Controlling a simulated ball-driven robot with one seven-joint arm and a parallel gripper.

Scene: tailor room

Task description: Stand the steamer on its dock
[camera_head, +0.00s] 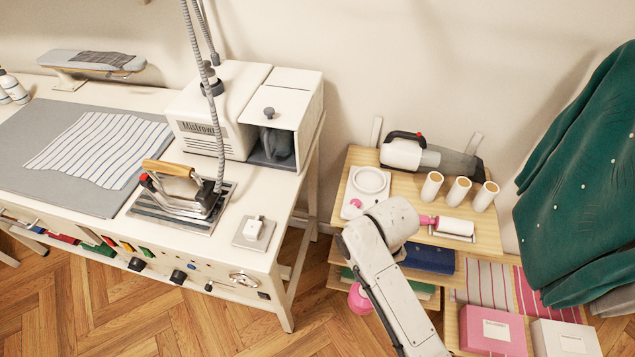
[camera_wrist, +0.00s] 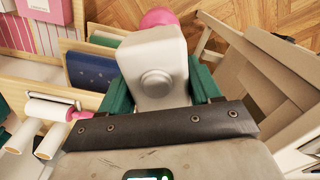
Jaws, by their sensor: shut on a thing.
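The steamer (camera_wrist: 157,57) is a white block with a round knob on its near face and a pink end (camera_wrist: 158,17) beyond it. In the wrist view it sits between the green fingers of my gripper (camera_wrist: 162,88), which is shut on it. In the head view a pink part (camera_head: 360,298) shows beside my arm, low in front of the shelf unit. My arm hides the gripper and most of the steamer there. A white base with a round ring and a pink button, looking like the dock (camera_head: 351,206), lies on the shelf top at its left, apart from the steamer.
The wooden shelf top (camera_head: 486,236) also bears a handheld vacuum (camera_head: 402,154), white rolls (camera_head: 458,194) and a lint roller (camera_head: 455,227). Folded fabrics (camera_head: 430,257) lie below. The ironing table (camera_head: 281,211) stands left, green garment (camera_head: 585,170) hangs right, boxes (camera_head: 492,330) sit lower right.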

